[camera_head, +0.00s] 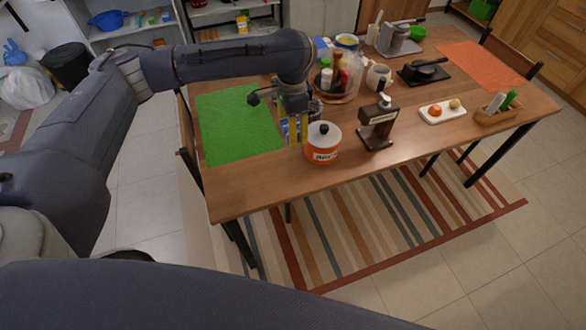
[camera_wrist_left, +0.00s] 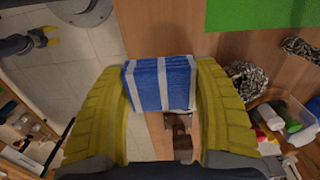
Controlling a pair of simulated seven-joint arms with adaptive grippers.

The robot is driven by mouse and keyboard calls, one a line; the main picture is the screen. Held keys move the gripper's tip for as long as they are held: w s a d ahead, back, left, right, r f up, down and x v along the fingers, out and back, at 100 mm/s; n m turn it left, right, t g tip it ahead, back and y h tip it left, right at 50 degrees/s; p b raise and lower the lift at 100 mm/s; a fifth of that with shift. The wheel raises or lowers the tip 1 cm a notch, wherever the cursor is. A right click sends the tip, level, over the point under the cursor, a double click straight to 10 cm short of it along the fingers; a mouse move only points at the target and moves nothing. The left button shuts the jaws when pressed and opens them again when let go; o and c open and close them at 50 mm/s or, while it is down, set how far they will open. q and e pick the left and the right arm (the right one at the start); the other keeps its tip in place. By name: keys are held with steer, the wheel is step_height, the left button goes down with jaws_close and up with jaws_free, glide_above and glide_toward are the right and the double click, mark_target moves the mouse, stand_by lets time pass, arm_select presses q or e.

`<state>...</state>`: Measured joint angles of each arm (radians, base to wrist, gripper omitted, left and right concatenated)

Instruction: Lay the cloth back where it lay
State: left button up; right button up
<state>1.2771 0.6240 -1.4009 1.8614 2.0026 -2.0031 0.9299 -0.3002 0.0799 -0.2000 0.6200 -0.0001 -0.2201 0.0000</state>
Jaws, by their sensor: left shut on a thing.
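My left gripper (camera_head: 291,130) is shut on the cloth (camera_wrist_left: 160,84), a folded blue piece with white stripes. In the wrist view the cloth sits squeezed between the two yellow fingers, with wooden tabletop beyond it. In the head view a small blue part of the cloth (camera_head: 285,128) shows between the fingers, at the right edge of the green mat and just left of the orange jar. Whether the cloth touches the table cannot be told.
The orange jar (camera_head: 322,148) with a grey lid stands close right of my left gripper. A dark dispenser (camera_head: 377,128) is further right. The green mat (camera_head: 235,125) is bare. Bottles on a round tray stand behind. The table's front left strip (camera_head: 245,190) is clear.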

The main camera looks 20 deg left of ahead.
mark_target(292, 171)
arm_select(q)
step_height(292, 171, down, 18)
steer(key=shift+f, duration=0.25)
stand_by(0.6)
steer(key=shift+f, duration=0.1)
steer(key=o, duration=1.1)
step_height(292, 171, up, 12)
steer(key=shift+r, duration=0.1)
stand_by(0.4)
